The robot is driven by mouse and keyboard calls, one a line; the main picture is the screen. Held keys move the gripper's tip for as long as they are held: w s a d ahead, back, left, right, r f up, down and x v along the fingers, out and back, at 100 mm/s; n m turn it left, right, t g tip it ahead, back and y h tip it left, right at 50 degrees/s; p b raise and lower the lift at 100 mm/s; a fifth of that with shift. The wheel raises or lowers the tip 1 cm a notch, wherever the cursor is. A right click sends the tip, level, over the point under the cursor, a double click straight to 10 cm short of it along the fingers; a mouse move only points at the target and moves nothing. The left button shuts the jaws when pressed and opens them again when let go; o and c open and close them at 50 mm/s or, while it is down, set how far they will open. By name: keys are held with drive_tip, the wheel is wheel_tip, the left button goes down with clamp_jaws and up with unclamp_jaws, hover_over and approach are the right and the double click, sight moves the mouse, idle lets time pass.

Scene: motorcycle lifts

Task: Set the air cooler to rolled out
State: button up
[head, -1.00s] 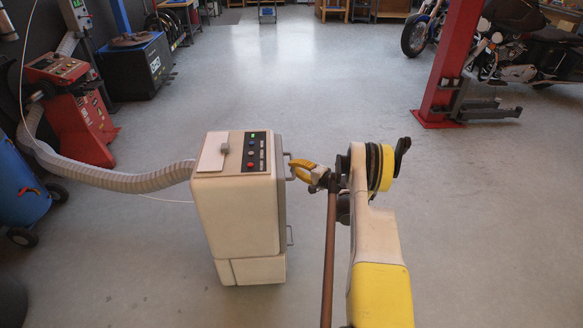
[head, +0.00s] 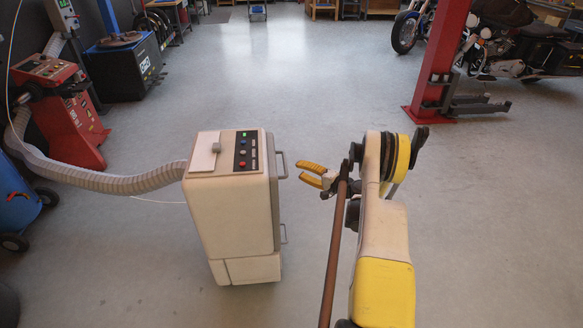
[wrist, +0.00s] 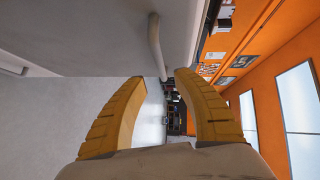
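The air cooler (head: 236,218) is a cream-coloured upright box standing on the open floor, left of my arm in the head view. Its top has a dark button panel, and a ribbed hose leaves its left side. A grey upper handle (head: 279,164) sticks out on its right side, with another handle lower down. My gripper (head: 302,174) has yellow fingers, is open and empty, and is a little right of the upper handle, apart from it. In the wrist view a handle (wrist: 156,45) shows ahead of the open fingers, against the cooler's pale side.
The ribbed hose (head: 110,181) runs left towards red and blue machines. A red lift post (head: 436,65) stands at the back right, by parked motorcycles. The floor behind the cooler and around it is largely clear.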

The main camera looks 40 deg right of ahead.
drive_tip(key=shift+s+d+r, duration=0.15)
drive_tip(key=shift+s, duration=0.8)
drive_tip(key=shift+s+d+r, duration=0.1)
drive_tip(key=shift+s, duration=0.8)
